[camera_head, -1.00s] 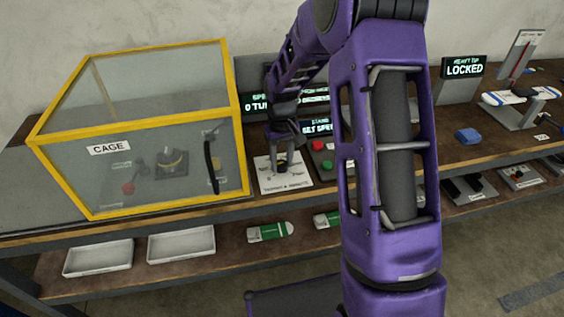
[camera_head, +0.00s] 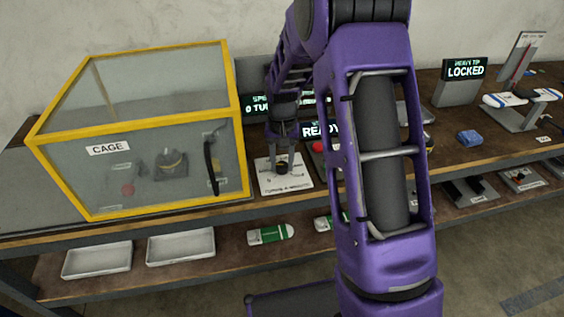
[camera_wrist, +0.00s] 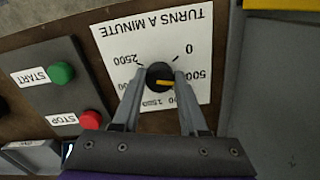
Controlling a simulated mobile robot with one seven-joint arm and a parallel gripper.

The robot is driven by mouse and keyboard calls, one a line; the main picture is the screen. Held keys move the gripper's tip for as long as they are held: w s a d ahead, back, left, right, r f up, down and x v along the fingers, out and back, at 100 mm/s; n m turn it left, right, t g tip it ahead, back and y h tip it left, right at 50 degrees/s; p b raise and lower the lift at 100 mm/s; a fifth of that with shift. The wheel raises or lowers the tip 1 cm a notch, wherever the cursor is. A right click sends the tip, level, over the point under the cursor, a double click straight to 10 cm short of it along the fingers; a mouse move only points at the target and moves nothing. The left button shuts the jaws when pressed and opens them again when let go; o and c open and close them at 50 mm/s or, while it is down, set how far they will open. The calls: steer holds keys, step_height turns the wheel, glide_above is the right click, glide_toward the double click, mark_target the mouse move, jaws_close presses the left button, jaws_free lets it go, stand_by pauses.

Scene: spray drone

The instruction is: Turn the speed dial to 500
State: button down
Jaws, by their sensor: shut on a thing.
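The speed dial is a small black knob (camera_wrist: 158,75) with a yellow pointer, on a white plate (camera_wrist: 140,42) marked "TURNS A MINUTE", upside down in the wrist view. The pointer is directed at the "500" mark (camera_wrist: 198,75), which is partly covered by a finger. My gripper (camera_wrist: 160,80) is shut on the dial, one finger on each side. In the head view, my gripper (camera_head: 281,160) reaches down to the dial on its plate (camera_head: 299,183). A display (camera_head: 318,130) behind reads "READY", and a speed display (camera_head: 254,104) shows "0 TU", the rest hidden by my arm.
A green START button (camera_wrist: 61,73) and red STOP button (camera_wrist: 91,119) sit on a grey panel beside the plate. A yellow-framed cage (camera_head: 240,140) stands close on the left. A blue block (camera_head: 468,137) and a "LOCKED" display (camera_head: 464,69) are to the right.

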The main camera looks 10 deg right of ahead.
mark_target(282, 165)
steer(key=shift+c, duration=2.2)
jaws_free()
steer(key=shift+r, duration=0.1)
step_height(282, 165, up, 17)
steer(key=p, duration=0.1)
steer(key=shift+r+p, duration=0.15)
steer(key=shift+p, duration=0.15)
